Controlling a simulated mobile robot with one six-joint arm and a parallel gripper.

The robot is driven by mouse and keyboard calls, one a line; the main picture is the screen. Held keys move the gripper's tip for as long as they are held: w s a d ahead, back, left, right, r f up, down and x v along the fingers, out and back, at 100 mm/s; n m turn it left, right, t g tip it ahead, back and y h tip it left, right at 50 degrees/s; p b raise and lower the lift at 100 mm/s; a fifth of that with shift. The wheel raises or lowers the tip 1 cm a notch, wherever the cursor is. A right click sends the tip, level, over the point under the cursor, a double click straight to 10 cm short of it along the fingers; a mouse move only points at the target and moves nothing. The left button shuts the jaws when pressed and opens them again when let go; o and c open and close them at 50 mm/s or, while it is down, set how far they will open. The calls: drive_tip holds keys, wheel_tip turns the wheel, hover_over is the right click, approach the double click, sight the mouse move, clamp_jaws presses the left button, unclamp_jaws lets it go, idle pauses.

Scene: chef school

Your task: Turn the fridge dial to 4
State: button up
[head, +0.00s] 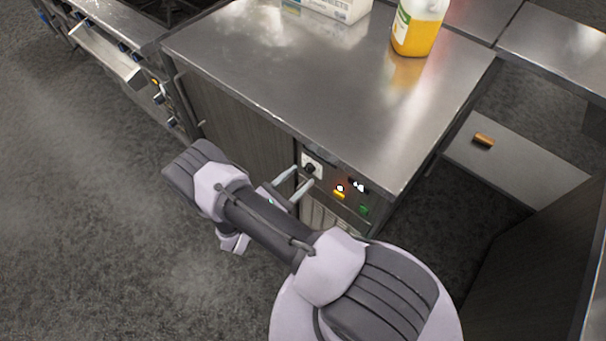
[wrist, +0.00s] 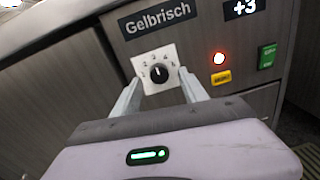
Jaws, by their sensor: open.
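The fridge dial (wrist: 158,74) is a round black knob on a white square plate with small numbers around it. In the wrist view it sits upper middle, below the word "Gelbrisch". Its pointer is too small to read surely. In the head view the dial (head: 310,169) is on the front panel of the steel-topped unit. My gripper (head: 302,176) is open, with its two pale fingers pointing at the dial. In the wrist view the fingers of my gripper (wrist: 161,93) stand left and right of the knob, slightly below it, apparently not gripping it.
A display (wrist: 243,8) reads +3. An orange-yellow bottle (head: 418,28) and a white carton (head: 330,8) stand on the steel top (head: 330,75).

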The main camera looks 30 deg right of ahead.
sight(309, 169)
drive_tip(key=shift+x, duration=1.25)
drive_tip(key=shift+w, duration=0.1)
drive_tip(key=shift+c, duration=0.4)
clamp_jaws()
drive_tip(key=m, duration=0.3)
drive_tip(key=shift+m+b, duration=0.3)
drive_tip(key=shift+m, duration=2)
